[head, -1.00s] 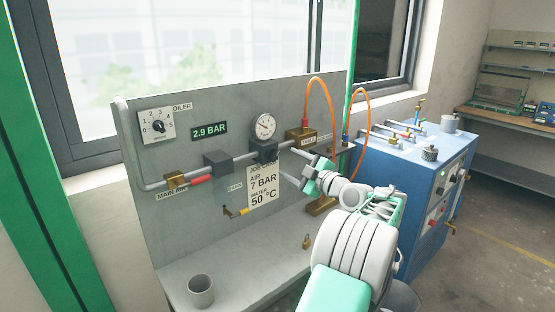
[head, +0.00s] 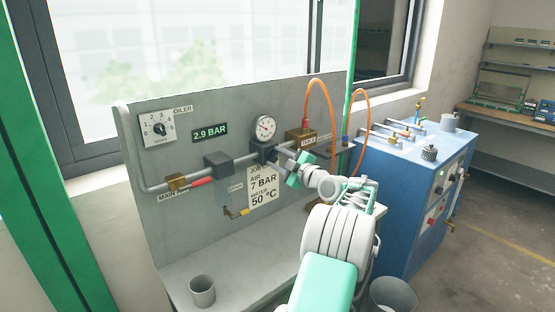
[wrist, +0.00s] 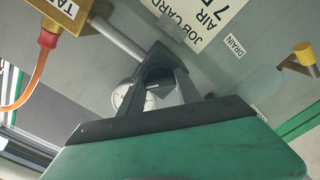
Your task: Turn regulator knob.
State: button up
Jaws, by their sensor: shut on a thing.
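The regulator (head: 262,150) is a dark block on the grey pipe with a round white gauge (head: 264,128) above it. My gripper (head: 281,164) is at the block's lower front right side, shut on the regulator knob. The knob is mostly hidden by the fingers. In the wrist view the dark fingers (wrist: 153,76) close in at the regulator, and the gauge (wrist: 133,98) shows partly behind them. The display (head: 210,133) reads 2.9 BAR. The job card (head: 262,186) reads air 7 BAR, water 50 °C, and is partly covered.
An orange hose rises from the brass TANK block (head: 300,140) right of the regulator. A drain valve (head: 238,211) sits low on the panel. A grey cup (head: 202,290) stands on the bench. A blue machine (head: 410,190) stands right.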

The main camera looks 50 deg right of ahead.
grip_shut()
